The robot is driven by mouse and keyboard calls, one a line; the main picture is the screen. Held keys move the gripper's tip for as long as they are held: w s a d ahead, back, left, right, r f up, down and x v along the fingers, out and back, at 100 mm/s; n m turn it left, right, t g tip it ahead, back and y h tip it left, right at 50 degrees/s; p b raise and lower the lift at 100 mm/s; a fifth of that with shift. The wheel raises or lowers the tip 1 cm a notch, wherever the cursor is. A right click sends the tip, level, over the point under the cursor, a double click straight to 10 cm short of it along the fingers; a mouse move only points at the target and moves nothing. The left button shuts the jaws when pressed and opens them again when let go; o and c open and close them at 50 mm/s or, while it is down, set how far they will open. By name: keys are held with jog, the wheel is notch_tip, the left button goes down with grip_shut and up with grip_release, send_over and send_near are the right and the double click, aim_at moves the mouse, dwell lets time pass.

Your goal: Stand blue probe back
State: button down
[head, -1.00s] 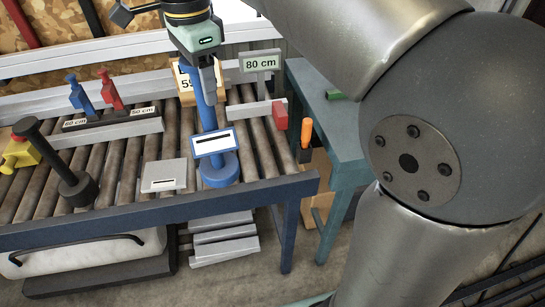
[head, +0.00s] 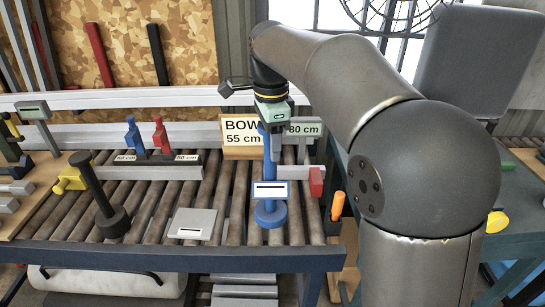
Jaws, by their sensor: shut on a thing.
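The blue probe (head: 264,148) is an upright blue post on a round blue base, with a white-faced label plate (head: 270,190) in front of its lower part. It stands at the near right part of the roller conveyor (head: 150,225). My gripper (head: 275,128) is above it, pointing down, and is shut on its upper part. The fingers partly hide the post's top. I cannot tell whether the base (head: 270,215) touches the rollers or is slightly above them.
A black post on a round base (head: 113,222) and a flat grey plate (head: 192,223) are left of the probe. A red block (head: 316,182) is close on the right.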

jog(key=w+f, duration=0.4)
jog(key=f, duration=0.4)
jog(key=shift+p, duration=0.3)
jog(key=shift+d, duration=0.1)
jog(key=shift+f, duration=0.15)
jog(key=c, duration=0.6)
grip_release()
notch_tip(320, 180, up, 12)
jog(key=shift+r, duration=0.2)
